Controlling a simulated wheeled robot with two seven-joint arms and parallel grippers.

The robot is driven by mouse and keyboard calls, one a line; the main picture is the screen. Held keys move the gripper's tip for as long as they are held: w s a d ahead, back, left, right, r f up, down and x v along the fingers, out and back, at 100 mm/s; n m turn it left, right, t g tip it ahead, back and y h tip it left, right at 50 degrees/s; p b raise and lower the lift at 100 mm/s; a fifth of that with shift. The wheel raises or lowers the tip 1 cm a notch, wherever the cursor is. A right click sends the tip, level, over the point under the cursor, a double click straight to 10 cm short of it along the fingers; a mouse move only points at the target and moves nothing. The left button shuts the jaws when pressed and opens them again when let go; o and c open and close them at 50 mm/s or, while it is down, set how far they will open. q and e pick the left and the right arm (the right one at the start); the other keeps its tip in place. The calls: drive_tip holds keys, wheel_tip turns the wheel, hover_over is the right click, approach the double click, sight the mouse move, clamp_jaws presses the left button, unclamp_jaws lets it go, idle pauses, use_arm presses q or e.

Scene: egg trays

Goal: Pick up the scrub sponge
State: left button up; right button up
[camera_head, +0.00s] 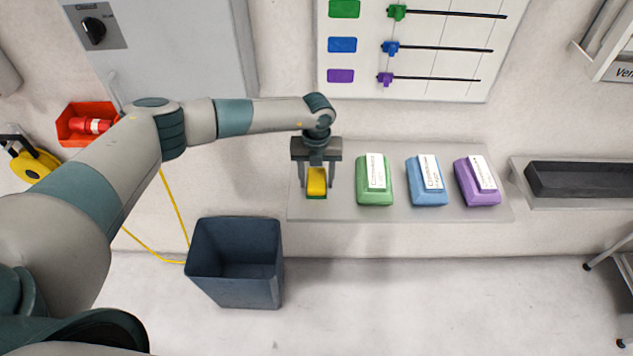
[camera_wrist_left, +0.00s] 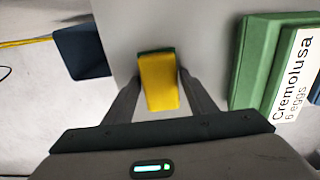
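The scrub sponge (camera_head: 317,182), yellow with a green layer, is at the left end of the grey shelf (camera_head: 345,209). It also shows in the left wrist view (camera_wrist_left: 159,82), with its yellow face towards the camera. My left gripper (camera_head: 316,184) points down over it, one finger on each side. The fingers look open, with narrow gaps beside the sponge in the head view. In the wrist view the fingertips (camera_wrist_left: 159,72) are close to its sides; contact is not clear. My right gripper is not in view.
A green egg box (camera_head: 375,181), a blue one (camera_head: 427,181) and a purple one (camera_head: 477,182) stand on the shelf to the right of the sponge. A dark blue bin (camera_head: 236,262) stands below left. A red box (camera_head: 86,124) hangs at the left.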

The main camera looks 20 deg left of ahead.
sight(316, 180)
use_arm(q)
drive_tip(key=c, duration=0.6)
drive_tip(key=shift+r, duration=0.1)
drive_tip(key=shift+r+b, duration=0.45)
drive_tip(key=shift+b, duration=0.1)
drive_tip(key=r+b, duration=0.2)
drive_tip(key=r, duration=0.1)
drive_tip(key=shift+s, duration=0.3)
drive_tip(key=shift+s+d+r+b, duration=0.2)
drive_tip(key=shift+s+r+b, duration=0.8)
drive_tip(key=shift+s, duration=0.85)
drive_tip(key=shift+s+d+r+b, duration=0.15)
drive_tip(key=shift+s+r+b, duration=0.4)
drive_tip(key=shift+s+r, duration=1)
drive_tip(key=shift+s+d+r+b, duration=0.2)
drive_tip(key=shift+s+r+b, duration=0.65)
drive_tip(key=shift+s, duration=1.25)
